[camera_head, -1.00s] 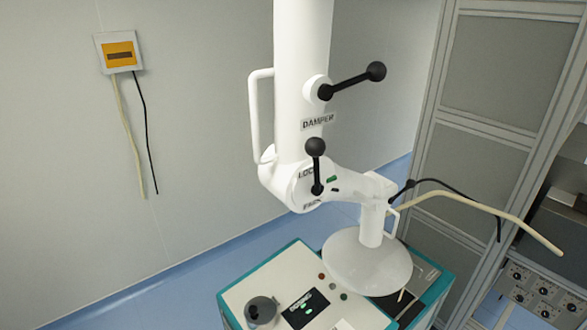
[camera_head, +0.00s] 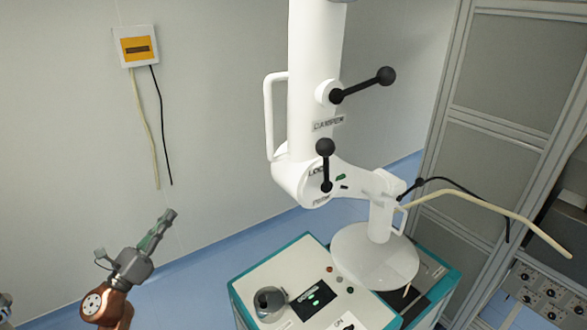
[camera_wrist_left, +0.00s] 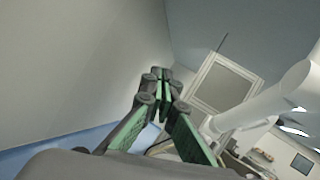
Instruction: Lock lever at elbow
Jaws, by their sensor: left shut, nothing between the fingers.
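The white arm's elbow (camera_head: 300,185) carries a black lock lever (camera_head: 326,166) with a ball knob at its top end. The lever stands nearly upright, with its knob by the lock label (camera_head: 316,172) and its pivot near the lower label. A second black lever (camera_head: 363,84) sits higher, above the damper label. My left gripper (camera_head: 171,214) is shut and empty, in front of the wall, left of the elbow and apart from it. It also shows shut in the left wrist view (camera_wrist_left: 160,74).
A white handle (camera_head: 268,117) stands out left of the column. A teal-edged console (camera_head: 262,275) with a grey knob (camera_head: 269,302) and a small display is below the elbow. A grey cabinet (camera_head: 500,70) stands at right. A wall box (camera_head: 136,46) with hanging cables is at left.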

